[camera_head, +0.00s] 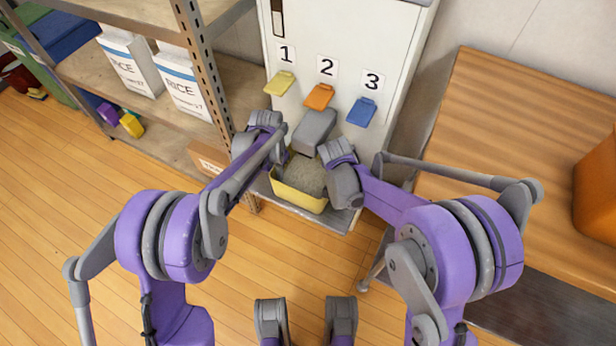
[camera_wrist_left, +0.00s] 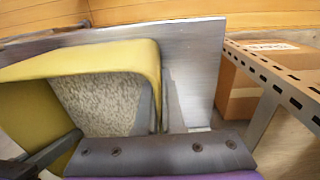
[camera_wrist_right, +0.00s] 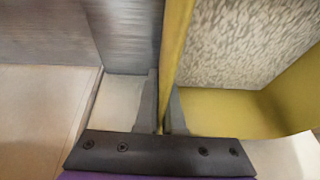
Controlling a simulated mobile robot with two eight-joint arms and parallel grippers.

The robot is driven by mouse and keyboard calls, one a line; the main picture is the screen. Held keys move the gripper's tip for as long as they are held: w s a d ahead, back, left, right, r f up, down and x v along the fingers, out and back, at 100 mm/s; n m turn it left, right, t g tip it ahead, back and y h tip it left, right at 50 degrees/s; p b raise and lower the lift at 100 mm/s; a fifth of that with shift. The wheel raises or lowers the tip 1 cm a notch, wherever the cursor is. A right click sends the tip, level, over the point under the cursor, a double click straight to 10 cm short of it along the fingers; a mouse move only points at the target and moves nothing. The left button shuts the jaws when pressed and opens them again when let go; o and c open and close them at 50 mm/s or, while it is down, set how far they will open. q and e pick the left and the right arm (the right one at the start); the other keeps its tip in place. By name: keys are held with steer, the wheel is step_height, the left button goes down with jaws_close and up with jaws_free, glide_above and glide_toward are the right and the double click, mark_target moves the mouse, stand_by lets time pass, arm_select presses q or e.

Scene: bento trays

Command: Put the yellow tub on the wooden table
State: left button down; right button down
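The yellow tub (camera_head: 298,197) holds pale grain and stands on the grey metal ledge (camera_head: 325,218) at the foot of the white dispenser. My left gripper (camera_head: 277,160) is at its left side; in the left wrist view (camera_wrist_left: 158,105) the tub's yellow wall (camera_wrist_left: 95,58) runs between its close-set fingers. My right gripper (camera_head: 329,182) is at the right side; in the right wrist view (camera_wrist_right: 163,105) the fingers lie tight on both sides of the tub's wall (camera_wrist_right: 177,45). The wooden table (camera_head: 520,120) stands at the right. Both fingertips are largely hidden in the head view.
The white dispenser (camera_head: 325,40) has yellow, orange and blue levers above the tub. An orange container (camera_head: 597,190) stands on the table's right side; the table's middle and left are clear. A metal shelf (camera_head: 200,70) with rice bags and a cardboard box (camera_head: 200,160) is at left.

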arm_select(q)
steer(key=shift+r, duration=0.15)
arm_select(e)
steer(key=shift+r, duration=0.15)
